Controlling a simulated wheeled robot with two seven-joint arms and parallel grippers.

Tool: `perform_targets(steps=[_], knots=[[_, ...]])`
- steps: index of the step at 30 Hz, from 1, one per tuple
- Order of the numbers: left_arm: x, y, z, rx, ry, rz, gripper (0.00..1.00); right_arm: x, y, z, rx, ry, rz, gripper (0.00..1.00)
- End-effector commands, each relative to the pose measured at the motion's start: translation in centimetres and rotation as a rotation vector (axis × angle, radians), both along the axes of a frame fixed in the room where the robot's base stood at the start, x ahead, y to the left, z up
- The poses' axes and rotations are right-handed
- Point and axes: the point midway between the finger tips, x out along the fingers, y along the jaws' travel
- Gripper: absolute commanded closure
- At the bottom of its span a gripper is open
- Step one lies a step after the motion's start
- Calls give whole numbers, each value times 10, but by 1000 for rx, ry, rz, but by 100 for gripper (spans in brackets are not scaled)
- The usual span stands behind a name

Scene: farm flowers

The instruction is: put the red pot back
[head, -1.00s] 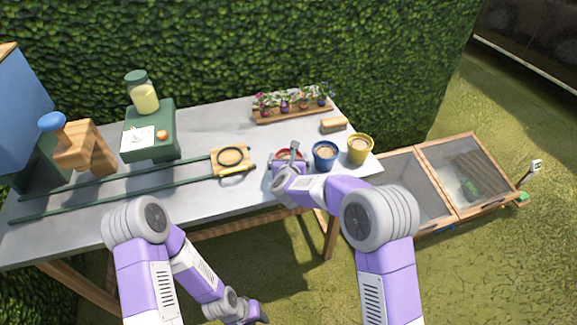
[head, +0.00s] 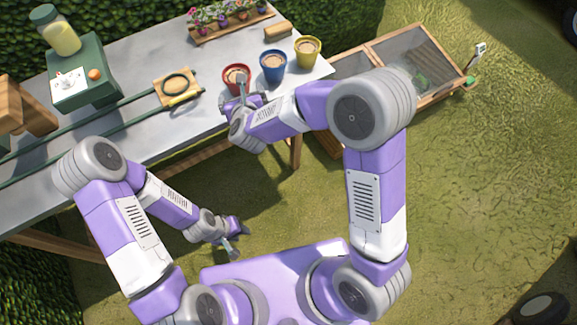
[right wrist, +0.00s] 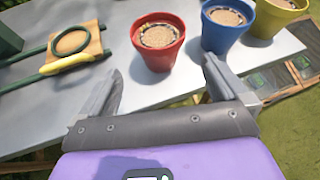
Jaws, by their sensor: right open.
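The red pot (head: 234,74) stands upright on the grey table near its front edge, left of the blue pot. It holds a round brown fill, and it also shows in the right wrist view (right wrist: 158,50). My right gripper (right wrist: 162,70) is open, its two fingers apart on the near side of the red pot, with nothing between them. In the head view the right hand (head: 241,97) partly covers the front of the pot. My left gripper (head: 238,243) hangs low over the grass in front of the table, open and empty.
The blue pot (head: 273,66) and yellow pot (head: 308,51) stand to the right. A wooden flower tray (head: 231,27) and a small block (head: 278,31) are behind. Glass-topped wooden frames (head: 410,52) stand right.

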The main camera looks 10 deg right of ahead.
Motion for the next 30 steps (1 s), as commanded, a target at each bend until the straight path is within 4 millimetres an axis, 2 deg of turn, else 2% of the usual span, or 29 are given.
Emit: perform_targets(steps=[4,8,12,14,18,21,24,27,30], knots=[[0,0,0,0,0,0,65,-12,-21,-60,-311,109,197,0],[0,0,0,0,0,0,65,-39,-42,-124,-647,218,488,0],[0,0,0,0,0,0,65,-82,-63,-187,-950,295,860,0],[0,0,0,0,0,0,65,-105,-70,-211,-1059,306,1034,0],[0,0,0,0,0,0,65,-167,-84,-257,-1253,266,1462,0],[0,0,0,0,0,0,65,-211,-91,-280,-1338,171,1752,0],[0,0,0,0,0,0,65,-249,-93,-293,-1386,42,1982,0],[0,0,0,0,0,0,65,-276,-94,-299,-1406,-74,2133,0],[0,0,0,0,0,0,65,-290,-94,-301,-1417,-150,2212,0]])
